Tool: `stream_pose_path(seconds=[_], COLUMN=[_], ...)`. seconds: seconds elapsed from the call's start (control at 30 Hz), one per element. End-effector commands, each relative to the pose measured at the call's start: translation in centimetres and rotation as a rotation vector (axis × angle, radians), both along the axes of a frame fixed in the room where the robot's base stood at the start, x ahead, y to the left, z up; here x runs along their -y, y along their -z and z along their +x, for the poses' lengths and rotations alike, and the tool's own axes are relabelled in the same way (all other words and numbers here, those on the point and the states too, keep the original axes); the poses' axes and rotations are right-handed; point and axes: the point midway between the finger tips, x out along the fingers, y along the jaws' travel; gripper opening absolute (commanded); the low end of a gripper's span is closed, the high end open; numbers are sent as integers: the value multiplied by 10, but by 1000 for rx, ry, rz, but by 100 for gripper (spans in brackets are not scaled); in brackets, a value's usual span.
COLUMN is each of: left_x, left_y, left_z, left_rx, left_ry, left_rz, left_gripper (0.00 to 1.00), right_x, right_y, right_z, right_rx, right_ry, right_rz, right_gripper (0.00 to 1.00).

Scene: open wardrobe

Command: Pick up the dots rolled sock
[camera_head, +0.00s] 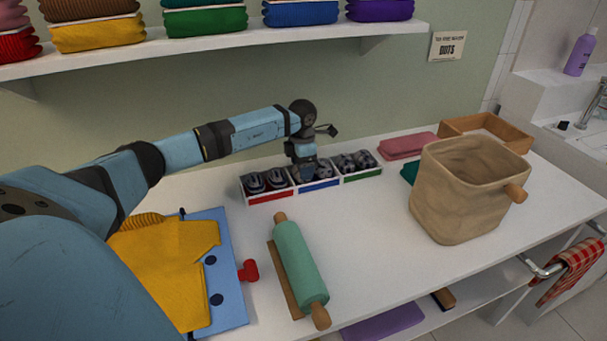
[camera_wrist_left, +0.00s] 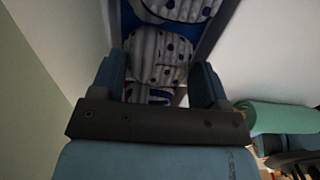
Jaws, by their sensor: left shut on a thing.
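A white divided box with red, blue and green front labels (camera_head: 320,186) stands on the white counter against the wall. Rolled socks lie in its compartments. My left gripper (camera_head: 303,172) points down into the middle, blue-labelled compartment. In the left wrist view, a pale grey rolled sock with dark dots (camera_wrist_left: 158,55) sits between the fingers of my left gripper (camera_wrist_left: 160,80), which is shut on it. Another dotted rolled sock (camera_wrist_left: 182,8) lies just beyond it. The held sock is mostly hidden in the head view.
Rolled socks fill the red (camera_head: 265,181) and green (camera_head: 355,162) compartments on either side. A green roller (camera_head: 298,262) lies in front, a yellow garment (camera_head: 165,255) on a blue board at left. A beige fabric basket (camera_head: 462,195) stands at right. Bare counter lies between roller and basket.

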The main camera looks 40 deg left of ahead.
Motion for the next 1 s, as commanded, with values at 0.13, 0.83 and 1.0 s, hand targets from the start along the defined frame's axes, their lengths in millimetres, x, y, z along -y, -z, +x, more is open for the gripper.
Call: stream_pose_path(seconds=[0.13, 0.83, 1.0], left_x=[0, 0, 0], left_y=[-2, -56, -69], left_z=[0, 0, 0], left_rx=[0, 0, 1], left_ry=[0, 0, 0], left_rz=[0, 0, 0], left_gripper=[55, 55, 55], right_x=[0, 0, 0], right_y=[-2, -39, -48], right_z=[0, 0, 0], right_rx=[0, 1, 2], right_ry=[0, 0, 0], right_rz=[0, 0, 1], right_gripper=[43, 43, 43])
